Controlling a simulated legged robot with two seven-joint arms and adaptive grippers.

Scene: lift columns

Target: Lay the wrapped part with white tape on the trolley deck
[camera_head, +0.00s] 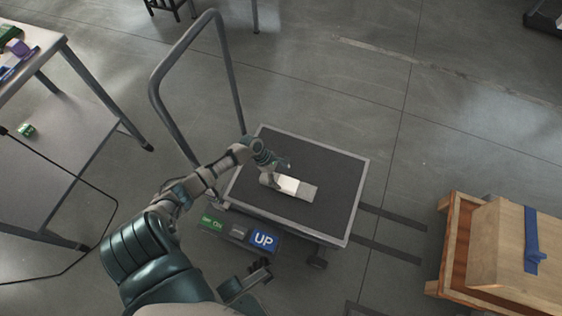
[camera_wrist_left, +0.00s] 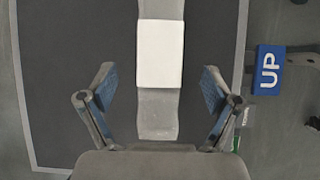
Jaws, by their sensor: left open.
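The wrapped part (camera_head: 306,191) is a pale grey, flat, long piece with a band of white tape (camera_head: 288,184). It lies flat on the dark trolley deck (camera_head: 325,175), near its middle. My left gripper (camera_head: 277,174) is over the part's left end and hides some of it. In the left wrist view the part (camera_wrist_left: 158,115) runs between the two spread fingers of my left gripper (camera_wrist_left: 157,72), with a gap on each side. The deck (camera_wrist_left: 75,60) shows dark around it.
The trolley's tall grey handle (camera_head: 160,75) rises at the deck's left side. A blue UP plate (camera_head: 264,239) and a green plate (camera_head: 212,222) are at its front edge. A wooden crate (camera_head: 455,235) stands right, a table (camera_head: 50,45) left. Open floor lies behind.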

